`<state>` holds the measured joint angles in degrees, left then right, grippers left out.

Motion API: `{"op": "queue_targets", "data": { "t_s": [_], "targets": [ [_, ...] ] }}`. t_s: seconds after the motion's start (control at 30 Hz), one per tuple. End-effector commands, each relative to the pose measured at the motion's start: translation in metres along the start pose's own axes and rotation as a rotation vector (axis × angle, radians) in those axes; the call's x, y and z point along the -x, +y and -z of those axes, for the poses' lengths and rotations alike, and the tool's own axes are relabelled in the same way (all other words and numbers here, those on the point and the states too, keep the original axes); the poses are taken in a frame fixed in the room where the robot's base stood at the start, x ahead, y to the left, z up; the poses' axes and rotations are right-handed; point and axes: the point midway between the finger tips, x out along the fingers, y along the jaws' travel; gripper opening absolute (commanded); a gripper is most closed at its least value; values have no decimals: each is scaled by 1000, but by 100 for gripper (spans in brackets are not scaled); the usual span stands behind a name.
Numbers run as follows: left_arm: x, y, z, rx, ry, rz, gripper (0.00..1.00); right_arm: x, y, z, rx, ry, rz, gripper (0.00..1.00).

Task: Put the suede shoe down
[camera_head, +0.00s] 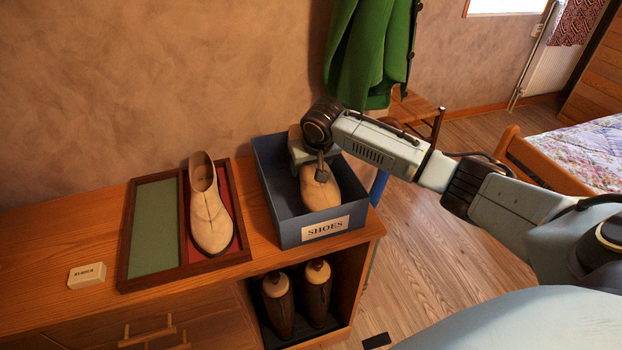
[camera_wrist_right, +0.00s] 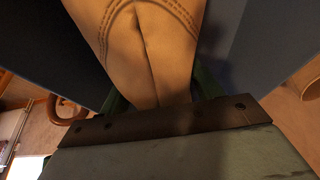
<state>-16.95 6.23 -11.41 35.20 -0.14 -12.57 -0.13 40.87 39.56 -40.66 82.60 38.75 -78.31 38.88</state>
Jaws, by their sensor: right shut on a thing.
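A tan suede shoe (camera_head: 320,189) is inside the dark blue box labelled SHOES (camera_head: 282,226), toe toward the label side. My right gripper (camera_head: 321,174) reaches down into the box and is shut on this shoe. The right wrist view shows the shoe's stitched tan upper (camera_wrist_right: 150,45) between the fingers, with the box's dark walls (camera_wrist_right: 255,50) on both sides. Whether the sole touches the box floor is hidden. A matching tan shoe (camera_head: 209,217) stands on the red half of a wooden tray (camera_head: 126,240). My left gripper is not in view.
The tray's green half (camera_head: 155,226) is empty. A small white labelled block (camera_head: 87,275) lies left of the tray on the cabinet top (camera_head: 45,245). Brown shoes or shoe trees (camera_head: 278,303) stand in the open compartment below. A green coat (camera_head: 370,50) hangs behind the box.

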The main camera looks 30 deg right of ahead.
Motion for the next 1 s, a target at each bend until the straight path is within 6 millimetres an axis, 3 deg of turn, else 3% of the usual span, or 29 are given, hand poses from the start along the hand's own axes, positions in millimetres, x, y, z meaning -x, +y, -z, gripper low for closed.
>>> {"op": "queue_targets", "data": {
  "t_s": [0.27, 0.63, 0.67, 0.7, 0.8, 1.0],
  "targets": [
    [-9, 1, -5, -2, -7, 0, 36, -36, 0, -15, 0, -1, -1, 34],
    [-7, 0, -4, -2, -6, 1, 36, -39, 0, -16, 0, 0, 0, 34],
    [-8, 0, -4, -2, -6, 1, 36, -40, 0, -17, 0, -1, 0, 67],
    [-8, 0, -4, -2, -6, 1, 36, -40, 0, -17, 0, -1, 0, 72],
    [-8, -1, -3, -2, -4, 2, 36, -40, 0, -17, 0, -1, -1, 86],
    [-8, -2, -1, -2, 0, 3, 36, -40, 0, -17, 0, -1, -1, 86]
  ]
}}
